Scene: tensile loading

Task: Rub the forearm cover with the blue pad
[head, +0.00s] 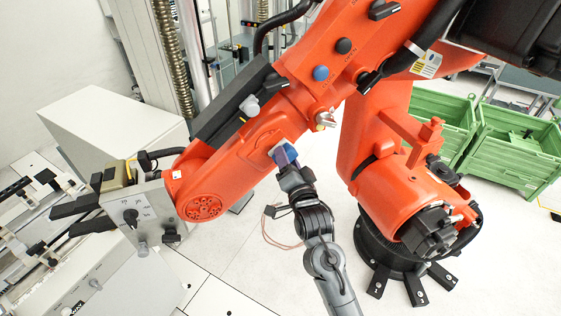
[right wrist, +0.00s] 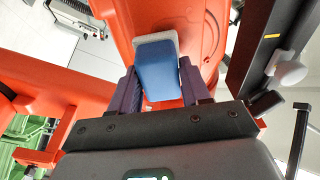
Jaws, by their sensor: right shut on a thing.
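The blue pad (head: 281,152) is a small block with a pale layer at its far end. My right gripper (head: 289,161) is shut on it, and its fingers stand on both sides of the pad (right wrist: 157,72) in the right wrist view. The forearm cover (head: 240,152) is on the orange forearm of the large industrial robot. The pale face of the pad is at the lower right side of this forearm; I cannot tell whether it touches. In the right wrist view the orange surface (right wrist: 190,22) lies just beyond the pad. My left gripper is not in view.
The large orange robot stands on a black base (head: 390,250). Its own dark gripper (head: 75,212) is at the left beside a grey machine (head: 115,120). Green crates (head: 515,155) stand at the right. A thin cable (head: 272,232) lies near my arm. The pale floor below is mostly clear.

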